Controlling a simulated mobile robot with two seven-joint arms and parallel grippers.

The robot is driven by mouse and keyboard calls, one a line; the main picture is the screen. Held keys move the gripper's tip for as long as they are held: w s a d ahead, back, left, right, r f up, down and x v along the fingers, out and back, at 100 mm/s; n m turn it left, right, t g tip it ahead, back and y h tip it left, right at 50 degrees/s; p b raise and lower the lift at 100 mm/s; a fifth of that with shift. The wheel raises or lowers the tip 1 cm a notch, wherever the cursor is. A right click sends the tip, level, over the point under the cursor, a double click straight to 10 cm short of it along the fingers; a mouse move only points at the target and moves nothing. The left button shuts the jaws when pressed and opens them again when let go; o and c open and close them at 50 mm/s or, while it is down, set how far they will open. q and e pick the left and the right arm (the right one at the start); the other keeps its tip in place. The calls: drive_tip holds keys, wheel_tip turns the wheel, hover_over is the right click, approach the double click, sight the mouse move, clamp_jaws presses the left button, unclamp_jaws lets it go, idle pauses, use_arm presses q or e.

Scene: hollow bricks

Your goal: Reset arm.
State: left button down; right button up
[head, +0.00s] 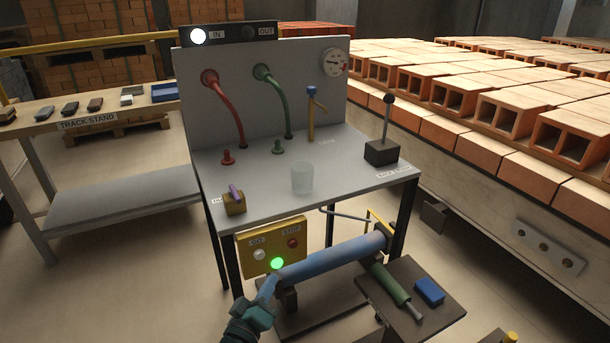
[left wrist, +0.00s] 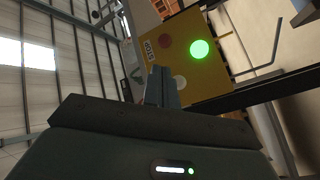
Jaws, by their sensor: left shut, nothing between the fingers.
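My left gripper (head: 268,287) is low in front of the grey bench, just below the yellow button box (head: 258,248). Its fingers are shut and empty, and they also show in the left wrist view (left wrist: 161,82), pointing up at the box. The box has a lit green button (head: 277,263), a white button (head: 259,254) marked GO and a red button (head: 293,243) marked STOP. The fingertips appear close to the box; I cannot tell whether they touch it. A black lever (head: 387,118) stands upright on its block on the bench's right. My right gripper is not in view.
A blue roller (head: 335,258) lies below the bench front, beside a dark tray (head: 437,313) with a blue block (head: 429,290). A clear cup (head: 302,178) stands on the bench. Rows of hollow bricks (head: 495,108) fill the right; the track stand (head: 75,118) is left.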

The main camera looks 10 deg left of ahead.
use_arm(q)
drive_tip(key=s+d+r+m+g, duration=0.1)
drive_tip(key=s+m+g, duration=0.35)
drive_tip(key=s, duration=0.95)
drive_tip(key=s+r+m+g+p, duration=0.3)
drive_tip(key=s+r+m+p, duration=0.3)
drive_tip(key=p, duration=1)
wheel_tip(320, 180, up, 3)
drive_tip(key=shift+s+f+y, duration=0.2)
drive_tip(key=shift+s+y, duration=0.1)
drive_tip(key=shift+s, duration=0.9)
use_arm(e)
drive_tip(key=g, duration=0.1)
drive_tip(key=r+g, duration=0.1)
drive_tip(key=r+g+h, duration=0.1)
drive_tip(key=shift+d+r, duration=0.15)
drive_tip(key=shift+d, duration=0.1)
